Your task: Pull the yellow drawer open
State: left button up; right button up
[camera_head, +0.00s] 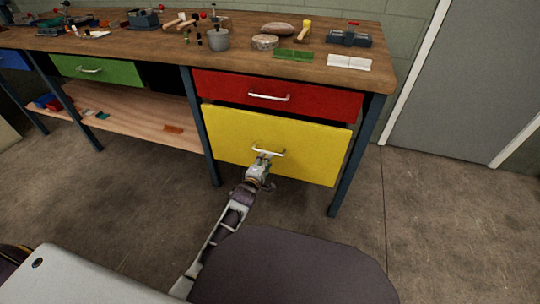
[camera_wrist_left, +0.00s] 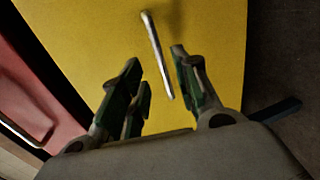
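The yellow drawer (camera_head: 235,130) is the large lower front under the right part of the workbench. A dark gap shows above its top edge; I cannot tell how far out it stands. Its silver bar handle (camera_head: 275,152) is at the middle of the front and also shows in the left wrist view (camera_wrist_left: 155,45). My left gripper (camera_head: 262,160) is at the handle. In the left wrist view its green-padded fingers (camera_wrist_left: 157,68) are apart, with the handle between them and space on both sides. My right gripper is in neither view.
A red drawer (camera_head: 320,97) sits directly above the yellow one, and a green drawer (camera_head: 115,73) is farther left. Table legs (camera_head: 353,160) flank the yellow drawer. Tools and a grey pot (camera_head: 218,40) stand on the benchtop (camera_head: 160,45). The floor (camera_head: 440,220) in front is clear.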

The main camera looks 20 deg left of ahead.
pick_arm(q)
jog(key=shift+b+x, duration=1.65)
jog(key=shift+x, duration=2.2)
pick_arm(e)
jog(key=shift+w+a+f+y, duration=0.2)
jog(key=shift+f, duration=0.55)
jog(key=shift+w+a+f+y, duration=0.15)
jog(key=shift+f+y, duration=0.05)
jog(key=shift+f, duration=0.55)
pick_arm(q)
jog(key=shift+c, duration=0.3)
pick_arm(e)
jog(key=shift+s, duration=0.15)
pick_arm(q)
grip_shut()
